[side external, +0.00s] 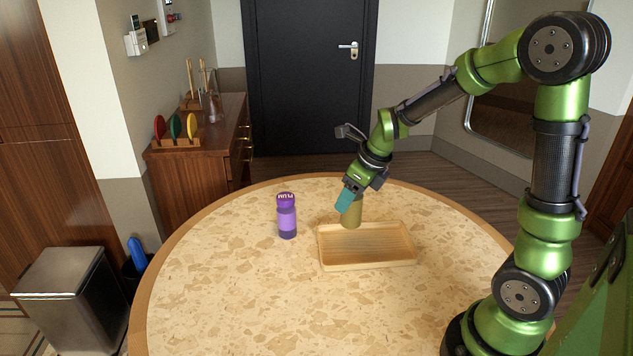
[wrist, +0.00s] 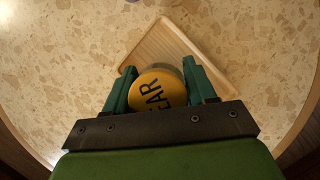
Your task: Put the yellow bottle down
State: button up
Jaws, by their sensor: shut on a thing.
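The yellow bottle (side external: 352,214) is upright between the teal fingers of my gripper (side external: 346,200). In the wrist view its round yellow cap (wrist: 158,88), with dark letters of which "EAR" shows, sits between both fingers of my gripper (wrist: 160,86). My gripper is shut on the bottle near its top. In the side view the bottle's lower end is at the back left rim of the wooden tray (side external: 368,264). I cannot tell whether it touches the tray or the table, or is just above them. The fingers hide part of the bottle.
A purple bottle (side external: 287,217) labelled "PLUM" stands upright on the round speckled table (side external: 230,290), left of the tray. The tray looks empty in its visible part. The table's front and left are clear. A wooden cabinet (side external: 200,145) and a bin (side external: 75,290) stand beyond the table.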

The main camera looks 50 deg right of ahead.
aim_at(349, 220)
notch_tip(349, 220, down, 7)
jog(key=shift+r, duration=0.15)
dwell(0.4)
jog(key=shift+f, duration=0.2)
jog(key=o, duration=1.2)
jog(key=shift+c, duration=0.2)
jog(key=shift+r, duration=0.15)
